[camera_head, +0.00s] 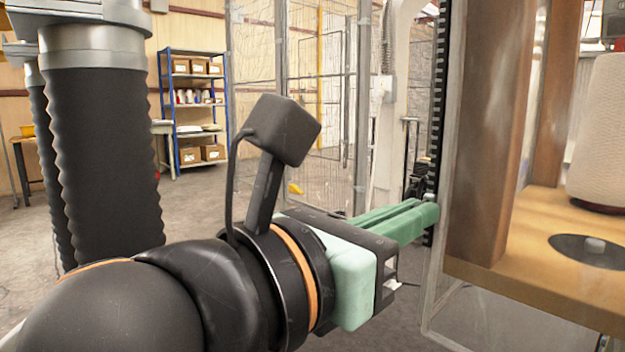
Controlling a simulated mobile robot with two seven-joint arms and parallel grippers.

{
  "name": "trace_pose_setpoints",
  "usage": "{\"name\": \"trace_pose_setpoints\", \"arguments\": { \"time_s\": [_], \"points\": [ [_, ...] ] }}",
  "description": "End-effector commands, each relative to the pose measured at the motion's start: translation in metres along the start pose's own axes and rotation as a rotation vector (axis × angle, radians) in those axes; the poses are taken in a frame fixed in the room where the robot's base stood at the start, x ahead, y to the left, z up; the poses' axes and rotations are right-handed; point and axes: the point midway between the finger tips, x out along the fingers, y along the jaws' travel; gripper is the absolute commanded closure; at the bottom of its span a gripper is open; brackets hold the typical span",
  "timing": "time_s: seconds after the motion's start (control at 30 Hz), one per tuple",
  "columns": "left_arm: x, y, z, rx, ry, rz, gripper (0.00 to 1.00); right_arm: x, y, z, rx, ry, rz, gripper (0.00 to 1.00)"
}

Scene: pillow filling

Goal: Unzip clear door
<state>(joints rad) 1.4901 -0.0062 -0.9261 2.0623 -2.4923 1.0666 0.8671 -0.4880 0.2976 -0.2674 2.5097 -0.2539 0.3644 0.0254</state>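The clear door (455,305) is a transparent sheet at the right, in front of a wooden frame. A black toothed zipper (440,95) runs down its left edge. My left gripper (431,212) reaches in from the left with its green fingers close together at the zipper. A small grey piece, which looks like the zipper pull (430,198), shows at the fingertips; the grip itself is mostly hidden. The zipper continues a little below the fingers. My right gripper is not in view.
Behind the clear sheet, a wooden shelf (520,275) bears a large cream spool (600,135) and a dark disc (590,250). A wire fence (318,100) and a blue shelf rack (165,90) stand farther back. Open floor lies between.

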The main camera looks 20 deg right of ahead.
Motion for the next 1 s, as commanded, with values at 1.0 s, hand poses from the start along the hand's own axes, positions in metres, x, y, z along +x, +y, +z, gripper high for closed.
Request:
{"name": "trace_pose_setpoints", "arguments": {
  "time_s": [1.0],
  "points": [
    [-0.0096, 0.0008, 0.0003, -0.001, -0.001, 0.001, 0.64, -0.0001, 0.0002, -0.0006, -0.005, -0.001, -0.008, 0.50]
  ]
}}
